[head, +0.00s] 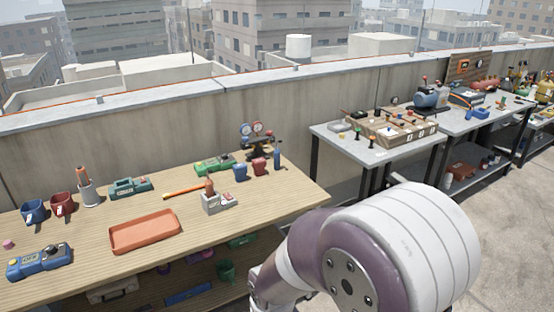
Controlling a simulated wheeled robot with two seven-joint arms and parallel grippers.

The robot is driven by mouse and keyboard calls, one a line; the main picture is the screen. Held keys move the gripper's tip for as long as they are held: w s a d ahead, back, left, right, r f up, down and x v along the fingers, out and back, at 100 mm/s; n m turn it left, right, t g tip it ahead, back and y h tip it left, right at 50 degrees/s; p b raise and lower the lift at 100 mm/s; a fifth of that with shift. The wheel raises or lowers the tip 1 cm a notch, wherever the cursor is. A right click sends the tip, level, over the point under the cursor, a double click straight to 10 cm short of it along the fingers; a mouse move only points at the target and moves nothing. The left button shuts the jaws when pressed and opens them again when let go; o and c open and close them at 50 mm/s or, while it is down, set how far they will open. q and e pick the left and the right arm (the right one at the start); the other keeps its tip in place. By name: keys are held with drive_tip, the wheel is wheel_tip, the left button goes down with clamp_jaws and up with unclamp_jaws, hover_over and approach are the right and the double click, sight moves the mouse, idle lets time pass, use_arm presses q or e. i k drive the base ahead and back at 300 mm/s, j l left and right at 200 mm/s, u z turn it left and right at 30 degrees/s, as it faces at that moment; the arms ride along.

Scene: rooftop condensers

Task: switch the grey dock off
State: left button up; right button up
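A small grey block-shaped device (217,203), which looks like the grey dock, stands on the wooden table (90,245), right of the orange tray. An upright orange-red part sticks up at its back left, and a small red spot shows on its front right. The device is too small to tell its switch position. One of my arms shows large at the bottom centre right, in front of the table's right end. Neither of my grippers is in view.
An orange tray (145,231), an orange stick (182,192), a green device (130,188), a blue control box (39,261), mugs (63,204) and a gauge set (257,138) share the wooden table. A grey table (345,147) stands farther right. A concrete parapet runs behind.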

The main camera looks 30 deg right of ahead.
sight(229, 196)
drive_tip(key=i+l+z, duration=0.15)
drive_tip(key=l+z, duration=0.2)
drive_tip(key=i+l+z, duration=0.15)
drive_tip(key=z, duration=0.15)
drive_tip(key=i+j+z, duration=0.2)
drive_tip(key=i+z, duration=0.3)
drive_tip(key=i+j+z, duration=0.5)
drive_tip(key=i+j, duration=0.4)
drive_tip(key=i, duration=0.1)
